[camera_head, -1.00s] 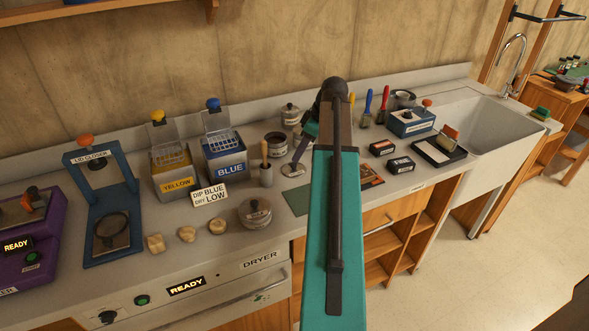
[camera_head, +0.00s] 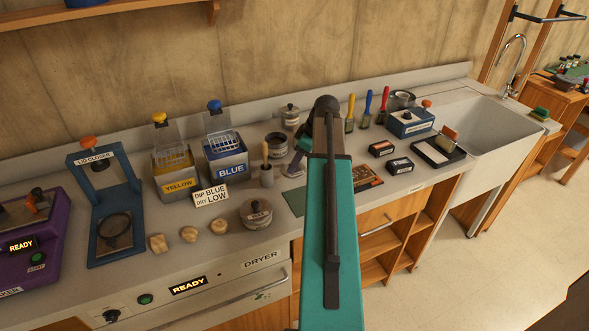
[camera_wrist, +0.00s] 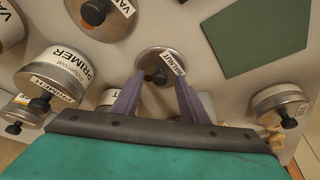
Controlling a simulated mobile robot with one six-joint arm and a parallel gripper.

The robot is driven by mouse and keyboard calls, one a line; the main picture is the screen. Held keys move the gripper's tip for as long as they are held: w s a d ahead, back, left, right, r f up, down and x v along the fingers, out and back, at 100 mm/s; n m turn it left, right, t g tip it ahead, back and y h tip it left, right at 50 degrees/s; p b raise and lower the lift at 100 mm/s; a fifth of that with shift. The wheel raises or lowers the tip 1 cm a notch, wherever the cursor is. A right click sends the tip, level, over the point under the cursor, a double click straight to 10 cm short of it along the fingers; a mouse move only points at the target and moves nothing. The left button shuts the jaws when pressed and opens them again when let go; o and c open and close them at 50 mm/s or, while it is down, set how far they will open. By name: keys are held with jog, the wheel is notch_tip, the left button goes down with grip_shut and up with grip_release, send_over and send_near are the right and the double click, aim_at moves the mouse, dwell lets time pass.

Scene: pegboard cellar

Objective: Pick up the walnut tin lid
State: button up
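The walnut tin lid (camera_wrist: 152,58) is a round silver disc with a black knob and a white WALNUT label, seen in the wrist view. My gripper (camera_wrist: 160,76) is open, with its two purple-grey fingers apart. The fingertips appear on either side of the lid's knob, over the lid's near part. I cannot tell if they touch it. In the head view a flat silver disc (camera_head: 293,169), apparently this lid, lies on the counter, partly hidden by my arm.
In the wrist view, a PRIMER tin (camera_wrist: 52,85) stands to the left, another labelled tin (camera_wrist: 280,100) to the right, and a green mat (camera_wrist: 262,42) at upper right. In the head view, a lidded tin (camera_head: 256,214) and dip tanks (camera_head: 226,166) stand left of my arm.

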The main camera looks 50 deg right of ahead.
dwell(0.4)
grip_shut()
jog(key=shift+r, duration=0.2)
jog(key=shift+r+b, duration=0.75)
jog(key=shift+r, duration=0.85)
jog(key=s+b, duration=0.1)
jog(key=s, duration=0.4)
jog(key=s+r+b, duration=0.1)
jog(key=s, duration=0.4)
jog(key=s+a+b, duration=0.1)
jog(key=s, duration=0.5)
jog(key=shift+a+r, duration=0.1)
jog(key=shift+r, duration=0.15)
